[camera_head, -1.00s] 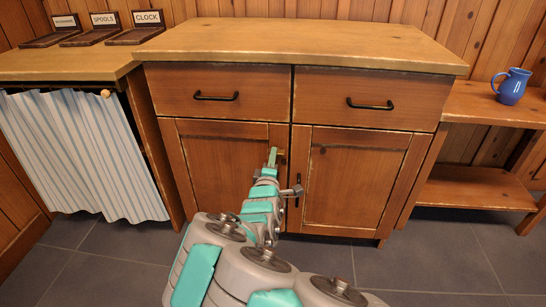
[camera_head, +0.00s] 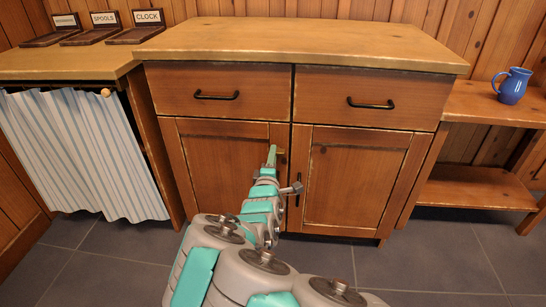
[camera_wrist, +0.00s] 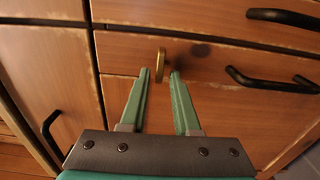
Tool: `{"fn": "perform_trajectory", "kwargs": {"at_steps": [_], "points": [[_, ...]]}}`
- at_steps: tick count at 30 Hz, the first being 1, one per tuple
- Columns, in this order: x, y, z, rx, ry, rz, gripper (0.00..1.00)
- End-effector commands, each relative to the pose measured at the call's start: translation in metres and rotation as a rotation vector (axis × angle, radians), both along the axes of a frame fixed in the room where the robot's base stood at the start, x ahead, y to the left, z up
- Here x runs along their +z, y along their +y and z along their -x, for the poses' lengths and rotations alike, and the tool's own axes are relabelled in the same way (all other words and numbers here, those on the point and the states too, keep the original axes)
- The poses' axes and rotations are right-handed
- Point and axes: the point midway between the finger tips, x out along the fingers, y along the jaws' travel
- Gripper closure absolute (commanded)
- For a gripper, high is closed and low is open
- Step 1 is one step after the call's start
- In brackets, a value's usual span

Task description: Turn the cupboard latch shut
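The cupboard latch is a small brass piece (camera_wrist: 160,64) on the wooden cupboard front in the wrist view. In the head view a bit of it (camera_head: 281,154) shows near the upper inner corner of the left door (camera_head: 222,165), beside my fingertips. My gripper (camera_wrist: 160,73) has two green fingers spread apart, with the latch at or just beyond the gap between their tips. I cannot tell whether they touch it. In the head view my gripper (camera_head: 272,155) is in front of the meeting line of the doors, and my arm hides part of that area.
The right door (camera_head: 355,175) has a dark upright handle (camera_head: 298,190) close to my arm. Two drawers with black handles (camera_head: 217,96) (camera_head: 370,104) sit above. A striped curtain (camera_head: 80,150) hangs at left. A blue jug (camera_head: 512,86) stands on the right shelf.

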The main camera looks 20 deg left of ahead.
Motion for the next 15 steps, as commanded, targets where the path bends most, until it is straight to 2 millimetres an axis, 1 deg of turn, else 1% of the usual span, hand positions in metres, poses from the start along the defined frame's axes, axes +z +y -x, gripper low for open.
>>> {"fn": "perform_trajectory", "kwargs": {"at_steps": [1,2,3,11,15], "points": [[0.0001,-0.0001,0.0000,0.000,0.000,0.000,0.63],[0.0002,-0.0002,0.0000,0.000,0.000,0.000,0.60],[0.0002,-0.0002,-0.0001,0.000,0.000,-0.001,0.59],[0.0004,-0.0003,0.0010,0.000,-0.001,-0.001,0.59],[0.0002,-0.0008,0.0093,0.002,0.000,0.000,0.59]]}}
